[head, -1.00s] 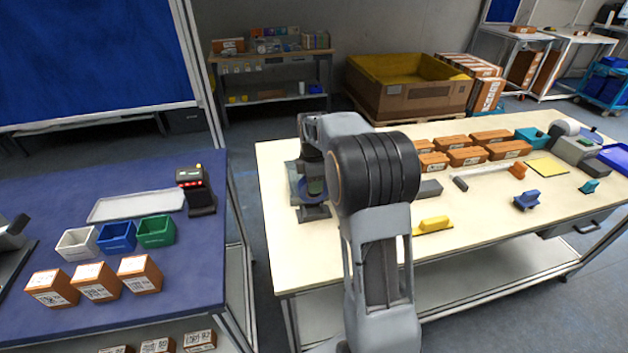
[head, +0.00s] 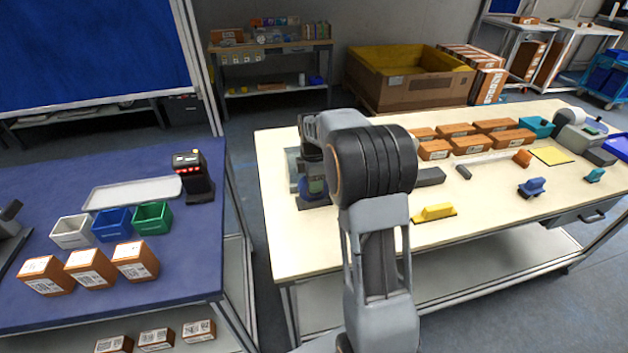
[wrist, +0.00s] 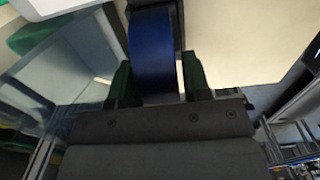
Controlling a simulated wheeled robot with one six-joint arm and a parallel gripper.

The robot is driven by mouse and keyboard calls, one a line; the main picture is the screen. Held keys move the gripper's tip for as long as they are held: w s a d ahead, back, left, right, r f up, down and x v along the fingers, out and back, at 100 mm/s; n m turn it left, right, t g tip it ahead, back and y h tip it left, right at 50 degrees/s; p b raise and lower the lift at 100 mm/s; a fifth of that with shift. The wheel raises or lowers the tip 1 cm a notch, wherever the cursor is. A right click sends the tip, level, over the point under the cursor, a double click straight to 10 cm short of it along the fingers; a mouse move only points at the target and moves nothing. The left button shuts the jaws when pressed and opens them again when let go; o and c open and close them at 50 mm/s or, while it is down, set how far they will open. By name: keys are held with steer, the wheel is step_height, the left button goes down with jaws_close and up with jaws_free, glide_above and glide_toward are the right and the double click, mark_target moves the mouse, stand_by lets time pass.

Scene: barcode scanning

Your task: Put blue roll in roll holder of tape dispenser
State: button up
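The blue roll (wrist: 153,55) fills the middle of the wrist view, between the two dark green fingers of my gripper (wrist: 156,84). The fingers press close on both its sides and look shut on it. Dark parts (wrist: 181,14) flank the roll's far end; they may be the tape dispenser, but I cannot tell whether the roll sits in a holder. In the head view my gripper (head: 312,180) points down at the left end of the cream table, with blue showing low at it and a dark base beneath. My arm hides much there.
The cream table (head: 285,235) also bears a yellow block (head: 433,212), a dark grey block (head: 430,177), a blue dispenser-like item (head: 532,187) and several orange boxes (head: 436,150). A blue table (head: 190,265) stands left across a gap. The cream table's front left is clear.

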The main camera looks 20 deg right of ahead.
steer(key=o, duration=0.3)
steer(key=shift+o, duration=0.2)
step_height(320, 180, up, 14)
stand_by(0.5)
steer(key=shift+f, duration=0.1)
